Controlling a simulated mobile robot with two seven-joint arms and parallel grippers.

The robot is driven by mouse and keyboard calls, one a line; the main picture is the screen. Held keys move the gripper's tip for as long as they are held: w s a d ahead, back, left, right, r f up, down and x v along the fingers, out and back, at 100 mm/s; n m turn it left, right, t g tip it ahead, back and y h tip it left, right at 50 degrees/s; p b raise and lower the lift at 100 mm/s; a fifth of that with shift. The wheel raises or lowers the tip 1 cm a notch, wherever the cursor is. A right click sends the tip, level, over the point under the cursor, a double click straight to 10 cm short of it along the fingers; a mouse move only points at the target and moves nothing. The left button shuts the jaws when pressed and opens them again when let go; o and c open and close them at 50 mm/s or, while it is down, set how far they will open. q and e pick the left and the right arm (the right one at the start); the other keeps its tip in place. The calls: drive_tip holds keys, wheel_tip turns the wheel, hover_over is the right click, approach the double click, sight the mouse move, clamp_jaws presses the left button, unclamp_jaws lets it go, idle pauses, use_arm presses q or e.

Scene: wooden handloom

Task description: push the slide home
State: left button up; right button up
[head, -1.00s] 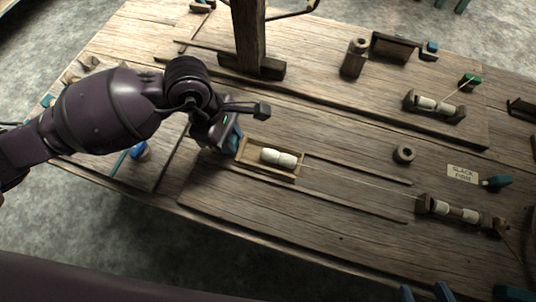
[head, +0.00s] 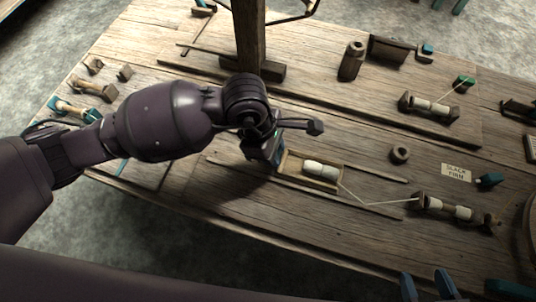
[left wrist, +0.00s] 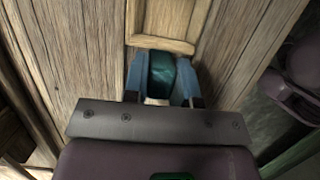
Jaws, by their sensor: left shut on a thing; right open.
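The slide is a shallow wooden tray (head: 284,165) with a white spool (head: 320,170) in it, lying between thin rails on the loom bed. My left gripper (head: 274,150) is at the slide's left end. In the left wrist view its blue fingers (left wrist: 162,82) are shut on a teal grip (left wrist: 165,75) against the tray's end wall (left wrist: 162,44). A pale thread (head: 370,205) runs from the spool to a spool holder (head: 447,209) on the right and sags in a bend. My right gripper (head: 427,287) is open and empty at the bottom edge.
A card reading "SLACK FIRM" (head: 456,172) lies beside a teal peg (head: 490,179). A wooden ring (head: 400,153) sits behind the rails. A thick post (head: 248,40) rises behind my left arm. Bare boards lie between the slide and the spool holder.

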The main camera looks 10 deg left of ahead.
sight(339, 177)
use_arm(q)
drive_tip(key=s+d, duration=0.1)
drive_tip(key=d, duration=0.3)
drive_tip(key=d+p, duration=0.1)
drive_tip(key=d, duration=0.4)
drive_tip(key=s+d, duration=0.1)
drive_tip(key=d, duration=0.4)
drive_tip(key=shift+s, duration=0.35)
drive_tip(key=o, duration=0.9)
drive_tip(key=shift+c, duration=0.2)
use_arm(e)
drive_tip(key=shift+w+r+t, duration=0.15)
drive_tip(key=shift+w+r, duration=0.1)
drive_tip(key=shift+r, duration=0.35)
drive_tip(key=shift+w+r+t, duration=0.15)
drive_tip(key=shift+w+r, duration=0.1)
drive_tip(key=shift+r, duration=0.35)
use_arm(q)
drive_tip(key=shift+a, duration=0.1)
drive_tip(key=shift+p+v, duration=1.55)
drive_tip(key=shift+v, duration=0.5)
drive_tip(key=p+v, duration=0.2)
drive_tip(key=v, duration=0.1)
use_arm(e)
wheel_tip(339, 177, up, 8)
drive_tip(key=w+t, duration=0.2)
drive_tip(key=shift+w+f, duration=0.15)
drive_tip(key=shift+w, duration=0.15)
use_arm(q)
drive_tip(key=shift+f, duration=0.1)
